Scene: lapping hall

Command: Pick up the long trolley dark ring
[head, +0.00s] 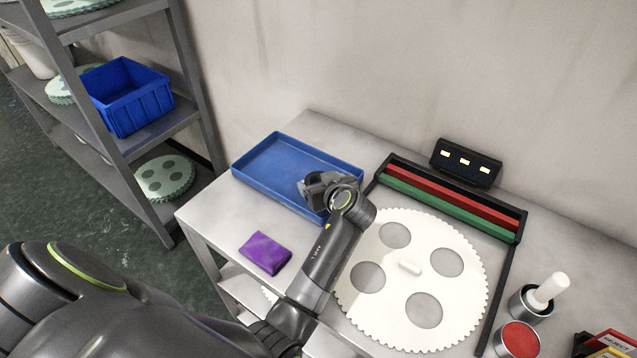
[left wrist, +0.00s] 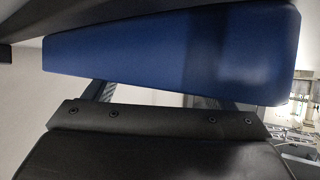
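I see no dark ring in either view. My left gripper (head: 318,188) is over the near right part of the blue tray (head: 252,152) on the grey metal table; the gripper and wrist hide that part of the tray. In the left wrist view a blue surface (left wrist: 130,62), which looks like the tray, fills the upper middle. The two fingers of my left gripper (left wrist: 165,98) stand well apart there, with nothing seen between them; their tips are hidden. My right gripper is not in view.
Right of the tray lies a white toothed disc (head: 402,277) with round holes, beside red and green bars (head: 450,205). A purple cloth (head: 265,253) lies at the table's left front. A red-topped pot (head: 518,340) stands right. A shelf rack with a blue bin (head: 130,100) stands left.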

